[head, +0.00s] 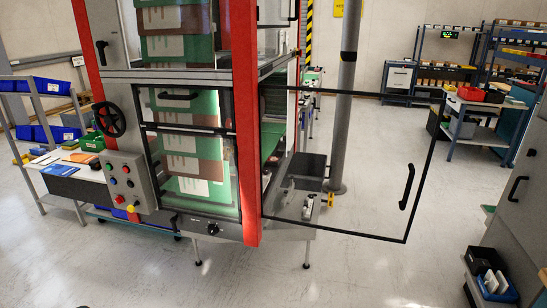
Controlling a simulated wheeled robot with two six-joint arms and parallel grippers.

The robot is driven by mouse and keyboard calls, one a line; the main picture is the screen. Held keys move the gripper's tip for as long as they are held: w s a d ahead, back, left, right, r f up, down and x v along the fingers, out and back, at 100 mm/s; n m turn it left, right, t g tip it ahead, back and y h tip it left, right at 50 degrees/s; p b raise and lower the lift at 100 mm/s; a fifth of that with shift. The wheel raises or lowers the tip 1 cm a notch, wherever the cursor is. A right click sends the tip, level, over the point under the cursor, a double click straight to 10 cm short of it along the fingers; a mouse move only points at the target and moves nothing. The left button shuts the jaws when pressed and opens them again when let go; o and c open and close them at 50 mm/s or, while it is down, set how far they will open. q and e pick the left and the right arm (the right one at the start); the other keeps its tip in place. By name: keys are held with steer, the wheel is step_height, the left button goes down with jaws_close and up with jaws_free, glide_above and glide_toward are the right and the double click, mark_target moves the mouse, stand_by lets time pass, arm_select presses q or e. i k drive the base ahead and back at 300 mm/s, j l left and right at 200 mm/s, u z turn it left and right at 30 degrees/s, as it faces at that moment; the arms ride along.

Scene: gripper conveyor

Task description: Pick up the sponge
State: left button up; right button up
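I cannot make out a sponge in the head view. A small yellow item (331,200) shows by the machine's lower right side, but I cannot tell what it is. Neither of my grippers is in view. The machine (249,150) has red posts and glass panels with green and brown boxes behind them. Its clear door with a black frame (405,241) stands open to the right.
A control box with buttons (129,180) sits on the machine's left front. A shelf with blue bins (38,86) stands at the left. A blue crate (491,292) is at the lower right. A grey pole (345,110) rises behind the door. The front floor is clear.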

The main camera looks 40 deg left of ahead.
mark_target(70, 145)
steer(key=u, duration=2.55)
